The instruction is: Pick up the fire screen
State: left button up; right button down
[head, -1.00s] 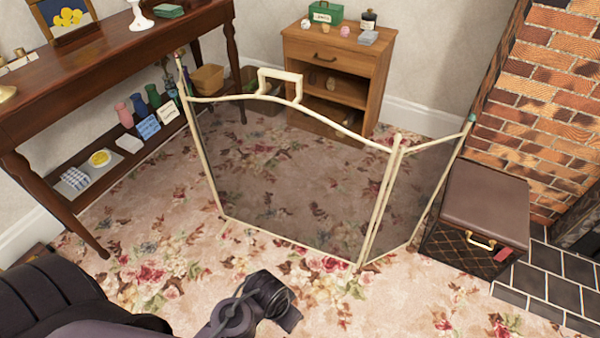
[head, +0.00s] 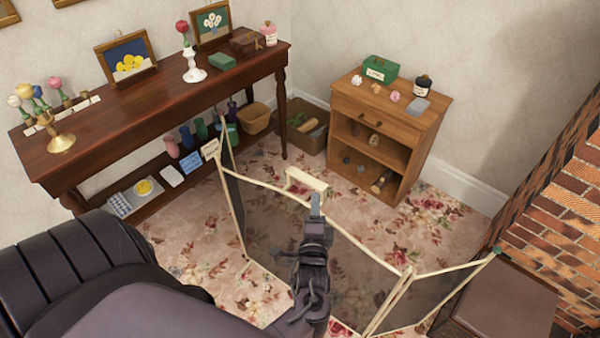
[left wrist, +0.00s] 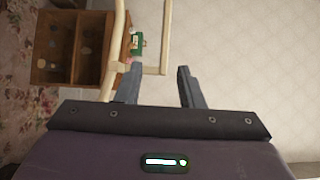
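The fire screen (head: 360,275) stands upright on the carpet, with a cream frame, dark see-through mesh panels and folded side wings. Its raised cream handle (head: 306,180) is at the top of the middle panel. My left gripper (head: 316,203) is at the handle in the head view and covers part of the screen. In the left wrist view, my left gripper (left wrist: 158,74) has its two fingers apart, with the handle (left wrist: 165,38) showing between and beyond the fingertips. I cannot tell whether they touch it. My right gripper is not in view.
A wooden console table (head: 160,95) with ornaments stands behind the screen on the left. A small wooden cabinet (head: 388,115) stands behind it. A brown-topped box (head: 505,300) and brick fireplace (head: 560,225) are at the right. Flowered carpet (head: 425,205) lies clear before the cabinet.

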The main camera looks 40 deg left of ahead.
aim_at(315, 187)
pick_arm(q)
jog(key=x, duration=0.4)
jog(key=p+x, duration=0.1)
jog(key=x, duration=0.2)
jog(key=shift+s+a+r, duration=0.15)
jog(key=shift+a+r, duration=0.05)
jog(key=shift+r, duration=0.1)
grip_shut()
dwell(0.9)
jog(key=shift+r, duration=0.25)
